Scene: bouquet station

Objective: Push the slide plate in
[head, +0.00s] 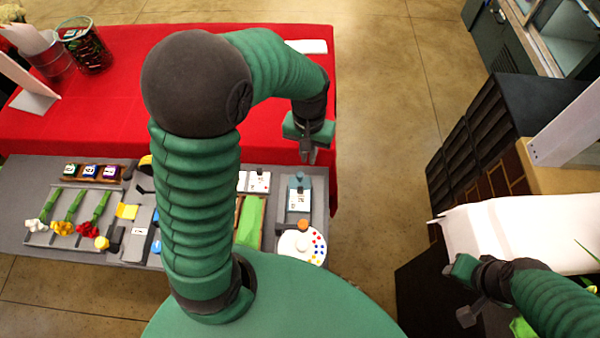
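A small station with a blue-grey block (299,182) and a white label stands at the right end of the grey work board (318,215). I cannot tell for certain which part of it is the slide plate. My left gripper (309,156) points down above and just beyond this station, near the red table's edge, apart from it. Its fingers look close together and nothing shows between them, but their gap is too small to judge. My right gripper (464,298) is at the lower right, beside a white sheet-like surface (510,232), far from the board. Its fingers are partly hidden.
A white round palette (301,247) with coloured dots lies in front of the station. Flowers (75,208) and small labelled boxes (90,171) are at the board's left. My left arm hides the board's middle. A red-covered table (110,110) lies behind; dark crates (466,150) stand right.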

